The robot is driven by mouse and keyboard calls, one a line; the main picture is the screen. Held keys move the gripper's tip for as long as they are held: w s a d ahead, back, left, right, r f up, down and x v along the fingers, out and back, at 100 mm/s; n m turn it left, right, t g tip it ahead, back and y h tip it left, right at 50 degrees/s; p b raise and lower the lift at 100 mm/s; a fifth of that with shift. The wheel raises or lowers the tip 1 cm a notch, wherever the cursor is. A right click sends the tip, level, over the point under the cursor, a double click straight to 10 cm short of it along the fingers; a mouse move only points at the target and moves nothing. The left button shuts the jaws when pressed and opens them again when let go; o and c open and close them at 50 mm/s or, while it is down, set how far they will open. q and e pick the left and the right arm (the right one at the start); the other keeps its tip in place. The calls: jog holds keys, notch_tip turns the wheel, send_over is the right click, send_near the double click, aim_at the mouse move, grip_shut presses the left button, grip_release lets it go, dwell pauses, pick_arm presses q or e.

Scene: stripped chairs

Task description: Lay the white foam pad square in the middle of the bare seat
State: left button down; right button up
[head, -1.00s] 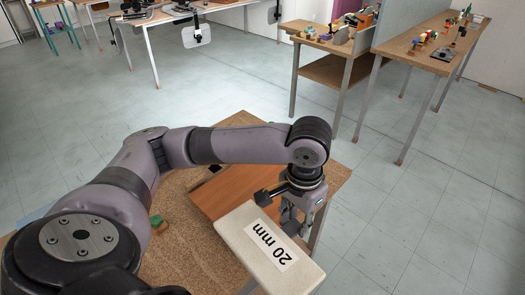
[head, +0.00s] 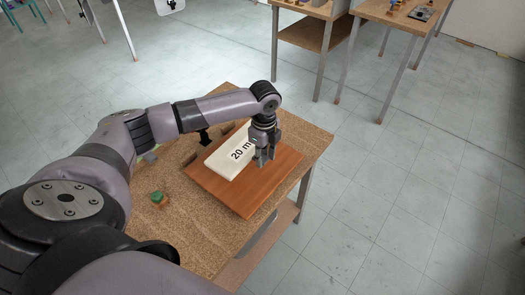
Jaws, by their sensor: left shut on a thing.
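The white foam pad (head: 224,163), with a "20 mm" label, is over the left and far part of the bare brown wooden seat (head: 245,199). The seat lies on the cork-topped table. My left gripper (head: 262,161) points down and is shut on the pad's right edge, covering part of the label. I cannot tell whether the pad touches the seat or is slightly above it. Bare wood shows in front of the pad and to its right. My right gripper is not in view.
A small green-topped object (head: 158,198) stands on the cork table (head: 302,139) left of the seat. A dark clamp-like piece (head: 204,137) is by the seat's far left edge. Other workbenches (head: 400,14) stand at the back. The floor to the right is clear.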

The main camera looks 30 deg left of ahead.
aim_at(262, 174)
pick_arm(q)
jog(key=shift+w+a+f+m, duration=0.1)
jog(key=shift+a+m, duration=0.2)
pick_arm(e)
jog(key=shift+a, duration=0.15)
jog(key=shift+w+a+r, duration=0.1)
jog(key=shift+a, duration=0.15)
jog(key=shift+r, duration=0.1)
pick_arm(q)
jog(key=shift+p, duration=0.55)
jog(key=shift+f+b, duration=1.35)
jog(key=shift+f, duration=1.85)
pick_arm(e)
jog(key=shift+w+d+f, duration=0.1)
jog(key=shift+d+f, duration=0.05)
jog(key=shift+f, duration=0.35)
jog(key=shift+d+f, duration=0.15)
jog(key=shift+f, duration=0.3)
pick_arm(q)
jog(key=shift+p, duration=0.35)
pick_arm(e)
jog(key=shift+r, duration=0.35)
pick_arm(q)
jog(key=shift+f, duration=0.25)
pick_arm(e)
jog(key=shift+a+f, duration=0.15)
